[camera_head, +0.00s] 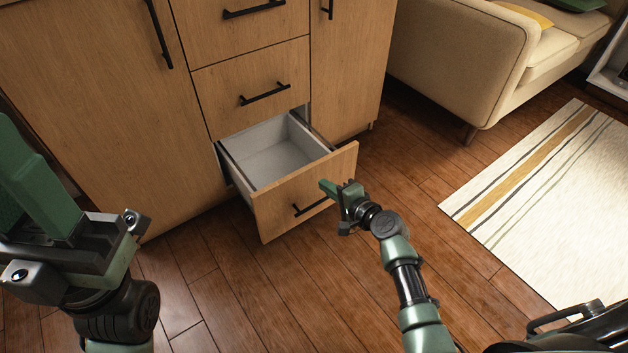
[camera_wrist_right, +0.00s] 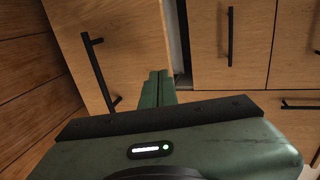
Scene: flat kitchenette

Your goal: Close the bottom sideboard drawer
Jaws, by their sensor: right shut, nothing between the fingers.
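The bottom sideboard drawer (camera_head: 303,190) is pulled out and looks empty, with pale grey inner walls and a wooden front. Its black bar handle (camera_head: 311,205) faces me. My right gripper (camera_head: 326,188) is shut and empty, its green fingertips at the right half of the drawer front; I cannot tell whether they touch it. In the right wrist view the shut fingers (camera_wrist_right: 158,85) point at the drawer front (camera_wrist_right: 125,45), beside its handle (camera_wrist_right: 98,72). My left gripper (camera_head: 35,185) is at the left edge, away from the drawer; its opening cannot be made out.
The sideboard's upper drawers (camera_head: 250,85) and side doors (camera_head: 105,110) look shut. A beige sofa (camera_head: 450,60) stands at the back right. A striped rug (camera_head: 560,200) lies at the right. The wooden floor (camera_head: 250,290) before the drawer is clear.

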